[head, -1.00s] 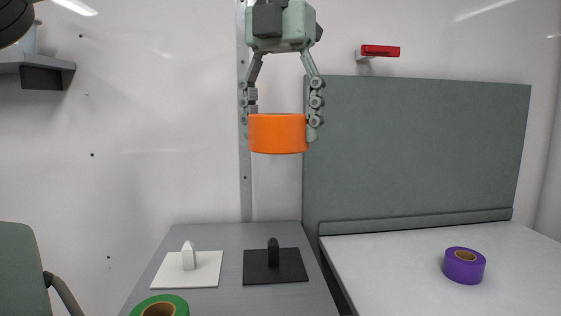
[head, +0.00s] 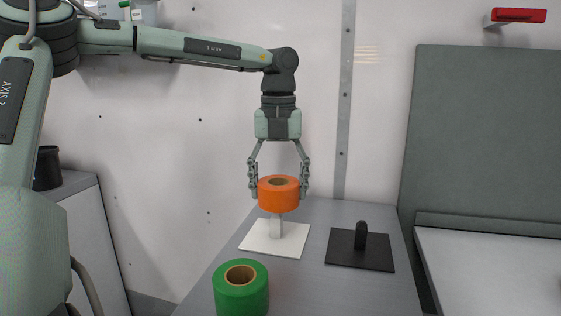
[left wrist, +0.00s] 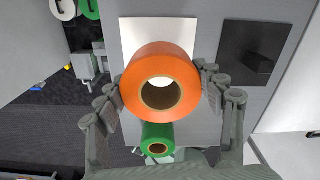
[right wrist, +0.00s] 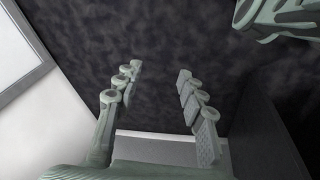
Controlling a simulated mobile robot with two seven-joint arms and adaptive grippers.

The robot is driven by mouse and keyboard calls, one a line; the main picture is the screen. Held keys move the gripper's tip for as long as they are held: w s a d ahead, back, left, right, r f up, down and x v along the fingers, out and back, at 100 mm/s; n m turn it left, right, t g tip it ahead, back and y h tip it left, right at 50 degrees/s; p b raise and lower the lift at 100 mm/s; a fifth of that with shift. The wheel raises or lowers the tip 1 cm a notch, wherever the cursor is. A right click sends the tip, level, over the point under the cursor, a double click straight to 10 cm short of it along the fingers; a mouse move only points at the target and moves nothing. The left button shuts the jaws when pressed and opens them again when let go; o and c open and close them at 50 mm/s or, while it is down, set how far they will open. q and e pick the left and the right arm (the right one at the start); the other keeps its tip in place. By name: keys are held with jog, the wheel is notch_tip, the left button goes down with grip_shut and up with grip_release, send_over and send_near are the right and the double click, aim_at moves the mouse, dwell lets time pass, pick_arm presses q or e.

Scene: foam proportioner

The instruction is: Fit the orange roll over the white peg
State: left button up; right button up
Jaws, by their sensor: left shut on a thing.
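The orange roll (head: 279,197) is held upright, hole facing up, in my left gripper (head: 279,188), whose fingers close on its two sides. In the head view the roll appears over the white peg (head: 276,228), which stands on a square white base (head: 258,240). The peg's upper part is hidden behind the roll. In the left wrist view the roll (left wrist: 160,104) covers the near part of the white base (left wrist: 152,35), and the peg is not seen through its hole. My right gripper (right wrist: 158,88) shows only in the right wrist view, open and empty.
A green roll (head: 241,292) stands on the grey table (head: 320,218) in front of the white base. A black peg (head: 361,236) on a black base (head: 375,258) stands to the right. A grey panel (head: 478,130) rises behind the white table (head: 470,260) at right.

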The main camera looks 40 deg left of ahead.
aim_at(277, 218)
pick_arm(q)
jog(key=shift+s+a+f, duration=0.1)
jog(key=shift+a+f, duration=0.15)
jog(key=shift+f, duration=0.2)
notch_tip(277, 218, down, 4)
jog(key=b, duration=0.3)
jog(key=shift+f, duration=0.15)
jog(key=shift+f+b, duration=0.4)
jog(key=shift+f, duration=0.1)
pick_arm(e)
notch_tip(277, 218, up, 9)
jog(key=w, duration=0.2)
jog(key=shift+r, duration=0.1)
jog(key=shift+f, duration=0.2)
pick_arm(q)
jog(key=shift+d, duration=0.1)
jog(key=shift+f, duration=0.1)
pick_arm(e)
jog(key=shift+w+a, duration=0.1)
pick_arm(q)
jog(key=shift+f+b, duration=0.5)
jog(key=shift+b, duration=0.15)
pick_arm(e)
jog(key=shift+f, duration=0.45)
